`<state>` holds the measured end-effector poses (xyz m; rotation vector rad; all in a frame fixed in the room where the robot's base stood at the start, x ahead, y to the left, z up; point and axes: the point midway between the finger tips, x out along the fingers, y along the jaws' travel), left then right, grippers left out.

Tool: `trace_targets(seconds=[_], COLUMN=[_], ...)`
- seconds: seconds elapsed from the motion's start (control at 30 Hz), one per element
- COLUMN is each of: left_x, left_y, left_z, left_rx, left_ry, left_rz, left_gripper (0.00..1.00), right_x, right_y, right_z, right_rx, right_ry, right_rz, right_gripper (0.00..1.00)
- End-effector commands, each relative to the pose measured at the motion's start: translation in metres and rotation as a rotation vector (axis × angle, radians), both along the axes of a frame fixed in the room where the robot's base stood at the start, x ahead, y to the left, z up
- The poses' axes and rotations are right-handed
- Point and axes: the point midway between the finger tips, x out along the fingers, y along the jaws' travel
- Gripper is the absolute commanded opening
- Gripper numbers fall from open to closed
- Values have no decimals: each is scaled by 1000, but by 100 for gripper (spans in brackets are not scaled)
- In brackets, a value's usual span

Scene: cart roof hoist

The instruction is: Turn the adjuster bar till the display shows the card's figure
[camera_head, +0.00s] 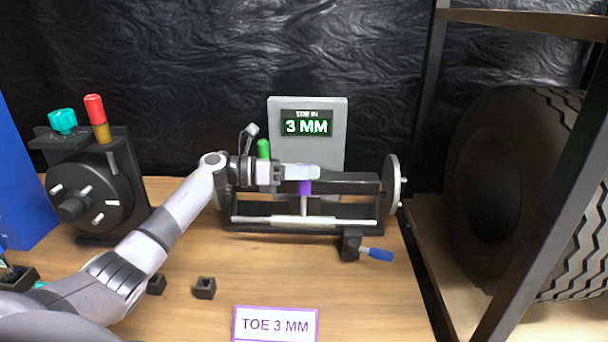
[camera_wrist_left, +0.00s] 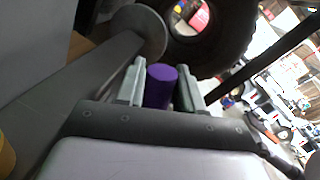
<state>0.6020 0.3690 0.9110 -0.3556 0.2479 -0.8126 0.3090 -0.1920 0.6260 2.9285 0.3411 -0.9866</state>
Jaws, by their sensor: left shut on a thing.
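The adjuster bar has a purple grip (camera_head: 304,187) on a pale stem that stands up from the black toe rig. My left gripper (camera_head: 306,172) is over the top of the bar, shut on the purple grip. In the left wrist view, the purple grip (camera_wrist_left: 160,86) sits between the two fingers (camera_wrist_left: 161,88). The display (camera_head: 306,123) on the grey panel behind reads "TOE IN 3 MM" in light letters. The purple-edged card (camera_head: 276,324) at the front of the bench reads "TOE 3 MM". My right gripper is in no view.
The rig has a disc (camera_head: 392,184) at its right end and a blue-handled lever (camera_head: 376,254) in front. A black hub stand (camera_head: 85,197) with red and teal tools is on the left. A small black block (camera_head: 205,288) lies on the bench. A large tyre (camera_head: 510,190) fills the right shelf.

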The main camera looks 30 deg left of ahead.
Motion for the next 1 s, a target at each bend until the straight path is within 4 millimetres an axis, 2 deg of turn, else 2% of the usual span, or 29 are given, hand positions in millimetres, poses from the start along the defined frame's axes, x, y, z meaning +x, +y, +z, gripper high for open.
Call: trace_targets(seconds=[0.2, 0.23, 0.27, 0.63, 1.0], left_x=[0, 0, 0, -4, -40], left_y=[0, 0, 0, 5, 45], left_z=[0, 0, 0, -1, 3], left_rx=[0, 0, 0, 2, 2], left_ry=[1, 1, 0, -1, 2], left_rz=[1, 1, 1, 3, 2], left_gripper=[0, 46, 55, 55, 55], right_x=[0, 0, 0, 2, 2], right_y=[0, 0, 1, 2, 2], right_z=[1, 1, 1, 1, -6], right_rx=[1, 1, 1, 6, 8], right_ry=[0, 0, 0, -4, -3], right_rz=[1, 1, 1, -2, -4], right_gripper=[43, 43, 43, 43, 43])
